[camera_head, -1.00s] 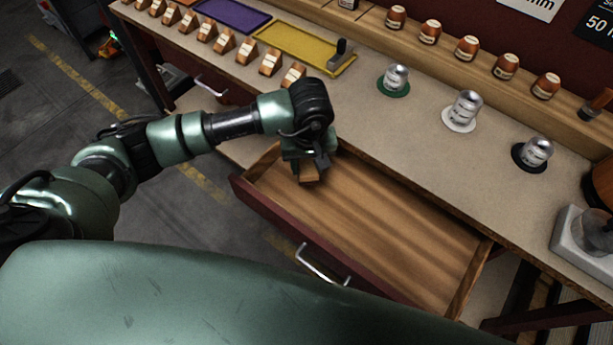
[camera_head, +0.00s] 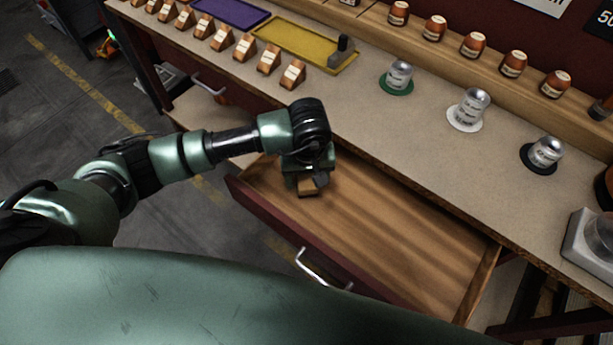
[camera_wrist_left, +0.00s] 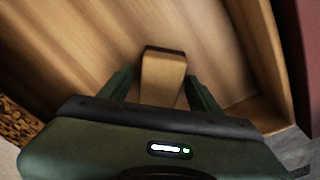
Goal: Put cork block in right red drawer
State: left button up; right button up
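The cork block (camera_head: 307,189) is a small tan block inside the open red drawer (camera_head: 400,225), near the drawer's left end. In the left wrist view the cork block (camera_wrist_left: 163,78) sits between my two fingers, with a narrow gap visible beside the left finger. My left gripper (camera_head: 311,185) points down into the drawer right over the block. In the left wrist view the left gripper (camera_wrist_left: 161,80) looks open around the block. The block appears to be on or very near the drawer floor; its underside is hidden. My right gripper is not in view.
The drawer is otherwise empty, with free floor to the right. The worktop edge runs close behind my left wrist. On the worktop (camera_head: 420,140) stand silver weights on green, white and black discs, a yellow tray (camera_head: 290,42), a purple tray (camera_head: 232,12) and a row of wooden blocks.

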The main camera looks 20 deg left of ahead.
aim_at(307, 183)
pick_arm(q)
jog(key=shift+r, duration=0.15)
jog(key=shift+r+p, duration=0.3)
jog(key=shift+p, duration=0.15)
notch_tip(307, 183, up, 12)
jog(key=s+p, duration=0.1)
jog(key=p, duration=0.5)
jog(key=shift+s+d+f, duration=0.2)
jog(key=shift+d+f, duration=0.05)
jog(key=shift+d, duration=0.05)
